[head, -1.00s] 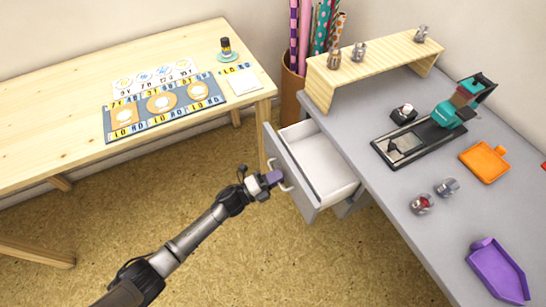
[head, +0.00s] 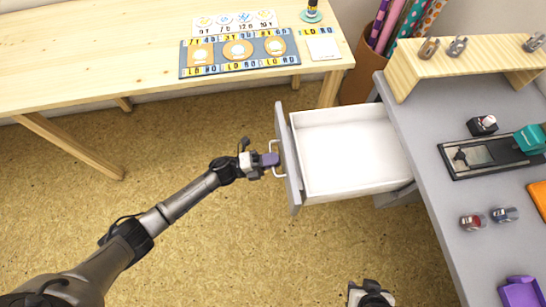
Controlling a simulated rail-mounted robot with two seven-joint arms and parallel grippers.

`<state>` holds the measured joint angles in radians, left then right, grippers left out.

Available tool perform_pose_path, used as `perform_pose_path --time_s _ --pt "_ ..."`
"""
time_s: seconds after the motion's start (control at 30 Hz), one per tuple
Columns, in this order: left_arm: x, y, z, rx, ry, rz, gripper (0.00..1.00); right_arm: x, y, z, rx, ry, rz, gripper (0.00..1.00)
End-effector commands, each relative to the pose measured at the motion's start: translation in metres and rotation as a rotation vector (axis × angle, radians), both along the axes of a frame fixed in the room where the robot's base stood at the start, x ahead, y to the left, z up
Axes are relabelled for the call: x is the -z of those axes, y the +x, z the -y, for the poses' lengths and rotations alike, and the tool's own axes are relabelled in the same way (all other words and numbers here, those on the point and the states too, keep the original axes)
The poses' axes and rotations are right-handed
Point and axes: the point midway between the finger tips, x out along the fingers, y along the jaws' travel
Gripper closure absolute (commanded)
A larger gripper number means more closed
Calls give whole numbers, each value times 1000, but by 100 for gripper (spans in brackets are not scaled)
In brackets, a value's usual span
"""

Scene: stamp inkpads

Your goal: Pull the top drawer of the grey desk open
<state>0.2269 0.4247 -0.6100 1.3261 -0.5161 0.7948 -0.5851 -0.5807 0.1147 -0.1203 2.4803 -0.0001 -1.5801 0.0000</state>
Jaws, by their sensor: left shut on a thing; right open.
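The grey desk (head: 432,135) stands at the right in the head view. Its top drawer (head: 350,150) is pulled well out to the left, and its white inside is bare. The drawer's grey front (head: 287,160) carries a pale bar handle (head: 276,160). My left gripper (head: 270,160) is shut on the handle, its arm reaching in from the lower left. My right gripper (head: 371,292) shows only in part at the bottom edge, below the drawer and apart from it.
A wooden table (head: 100,60) with a patterned mat (head: 240,70) stands at the back left. On the desk are a wooden riser (head: 440,72), a stamping device (head: 490,152), small stamps and a purple tray (head: 520,292). Paper rolls stand in a brown bin (head: 362,75). The floor left of the drawer is clear.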

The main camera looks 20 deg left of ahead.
Motion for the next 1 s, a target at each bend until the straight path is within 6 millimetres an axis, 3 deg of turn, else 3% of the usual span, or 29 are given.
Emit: perform_pose_path --time_s 0.27,0.3,0.53,0.83,1.0 --pt "0 0 0 0 1 0 100 0 0 0 0 0 -1 59" --pt "0 0 0 0 1 0 85 0 0 0 -1 0 -1 59" --pt "0 0 0 0 1 0 64 0 0 2 -4 -5 0 59" --pt "1 -2 -4 -1 2 -1 64 -1 0 3 -6 -10 -1 59" --pt "4 -11 -23 -1 4 -2 64 -5 0 3 -6 -10 -1 59"
